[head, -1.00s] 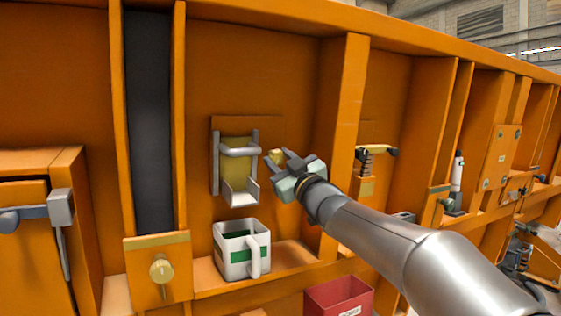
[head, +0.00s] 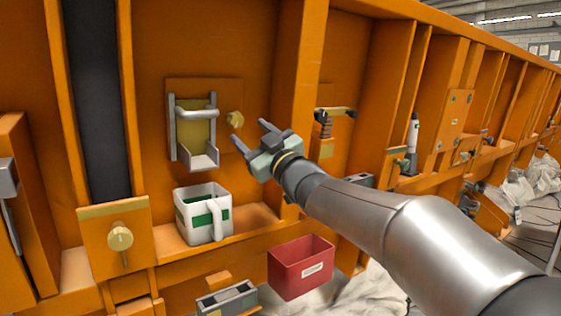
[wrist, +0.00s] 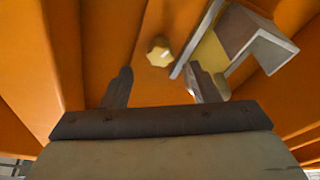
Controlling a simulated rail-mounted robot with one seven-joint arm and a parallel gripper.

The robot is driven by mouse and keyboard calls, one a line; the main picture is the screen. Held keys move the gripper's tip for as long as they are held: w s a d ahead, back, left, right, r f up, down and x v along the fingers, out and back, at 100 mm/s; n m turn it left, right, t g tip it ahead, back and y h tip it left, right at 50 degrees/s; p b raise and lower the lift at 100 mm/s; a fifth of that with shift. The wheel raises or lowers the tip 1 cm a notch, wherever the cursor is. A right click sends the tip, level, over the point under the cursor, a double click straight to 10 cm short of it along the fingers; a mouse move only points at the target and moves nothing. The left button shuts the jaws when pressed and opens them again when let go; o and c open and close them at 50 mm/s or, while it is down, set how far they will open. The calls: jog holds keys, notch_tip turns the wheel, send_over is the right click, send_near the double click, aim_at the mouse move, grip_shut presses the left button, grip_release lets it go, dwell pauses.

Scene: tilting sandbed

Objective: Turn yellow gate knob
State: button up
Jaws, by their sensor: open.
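A small yellow faceted knob (head: 236,119) sits on an orange plate right of a grey metal chute (head: 195,130) with a handle bar and a yellow back. My gripper (head: 251,134) is open and empty, just below and to the right of this knob in the head view. In the wrist view the knob (wrist: 159,52) lies ahead, between and a little beyond the two fingertips (wrist: 160,70), with no visible contact. The chute (wrist: 235,45) is beside the right finger there. Another, larger yellow knob (head: 120,238) is on a plate at lower left.
A white and green mug (head: 205,225) stands on the ledge below the chute. A red bin (head: 300,270) is lower right of it. An orange upright rib (head: 298,70) rises close to my gripper. A spring lever (head: 325,130) is beyond the rib.

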jog(key=v, duration=1.1)
jog(key=shift+s+d, duration=0.2)
jog(key=shift+p, duration=0.3)
jog(key=w+d+f+m+h+p, duration=0.2)
jog(key=d+m+h+p, duration=0.65)
jog(key=h+p, duration=0.25)
jog(key=s+d+f+m+g+h+p, duration=0.3)
jog(key=s+d+f+g+h+p, duration=0.2)
jog(key=s+d+p, duration=0.15)
jog(key=s+d+f+m+g+p, duration=0.1)
jog(key=s+g+p, duration=0.4)
jog(key=s, duration=0.6)
jog(key=s+d+f+m+g+p, duration=0.1)
jog(key=s+g+p, duration=0.3)
jog(key=s, duration=0.7)
jog(key=shift+s+f+g+p, duration=0.15)
jog(key=shift+f+g+p, duration=0.2)
jog(key=shift+f+g, duration=0.5)
